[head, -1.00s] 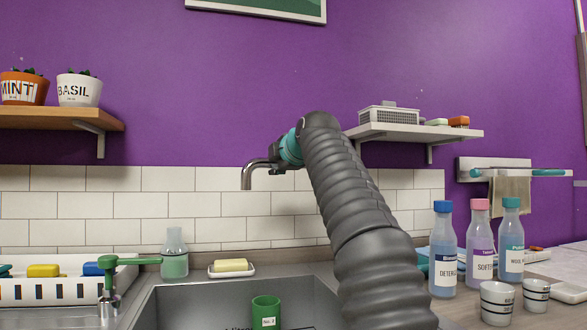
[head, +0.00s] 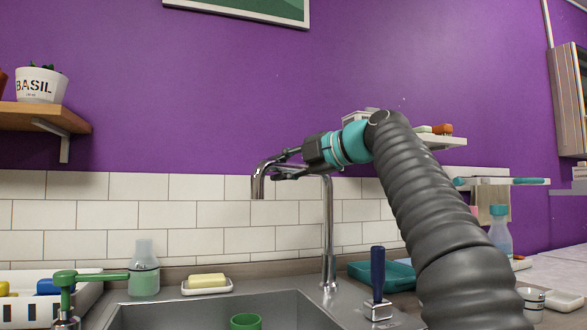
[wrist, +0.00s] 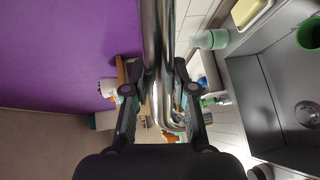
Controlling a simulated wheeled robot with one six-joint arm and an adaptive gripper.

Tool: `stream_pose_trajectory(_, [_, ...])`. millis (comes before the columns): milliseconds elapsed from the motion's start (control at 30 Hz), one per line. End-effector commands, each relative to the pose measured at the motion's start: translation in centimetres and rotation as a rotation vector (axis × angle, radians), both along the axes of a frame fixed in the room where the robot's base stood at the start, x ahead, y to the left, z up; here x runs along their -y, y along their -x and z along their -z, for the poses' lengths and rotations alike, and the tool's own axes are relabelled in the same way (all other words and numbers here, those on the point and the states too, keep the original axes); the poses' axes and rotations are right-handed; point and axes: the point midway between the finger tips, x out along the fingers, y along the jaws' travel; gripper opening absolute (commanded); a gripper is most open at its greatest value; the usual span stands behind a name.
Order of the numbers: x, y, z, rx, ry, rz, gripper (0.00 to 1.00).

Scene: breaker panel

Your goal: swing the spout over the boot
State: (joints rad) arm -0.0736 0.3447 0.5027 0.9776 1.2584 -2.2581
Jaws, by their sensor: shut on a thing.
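The chrome spout (head: 258,180) curves from an upright pipe (head: 328,235) at the sink's back edge, its outlet pointing down. My gripper (head: 284,166) is shut on the spout's horizontal part. In the wrist view the spout (wrist: 158,40) runs between my fingers (wrist: 160,85). A green open-topped vessel (head: 245,321) stands in the sink, its lower part cut off by the picture's edge; it also shows in the wrist view (wrist: 311,34). I cannot tell whether this vessel is the boot.
The sink (head: 190,313) has a drain (wrist: 307,113). A blue-handled lever (head: 377,270) stands right of the pipe, near my arm. Soap on a dish (head: 207,283), a green bottle (head: 144,275) and a green tap-like pump (head: 66,290) line the left. Shelves flank the spout.

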Motion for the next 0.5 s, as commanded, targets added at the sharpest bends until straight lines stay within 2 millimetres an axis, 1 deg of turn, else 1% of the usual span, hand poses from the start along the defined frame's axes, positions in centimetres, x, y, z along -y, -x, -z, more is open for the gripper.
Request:
stream_pose_trajectory(367, [-0.08,0.05,0.05,-0.002,-0.001,-0.008,0.0])
stream_pose_trajectory(400, [-0.07,0.05,0.05,-0.002,-0.001,-0.007,0.35])
stream_pose_trajectory(467, [-0.01,0.04,0.04,-0.002,-0.001,-0.006,0.5])
stream_pose_trajectory(500, [0.03,0.03,0.03,-0.002,-0.001,-0.005,0.52])
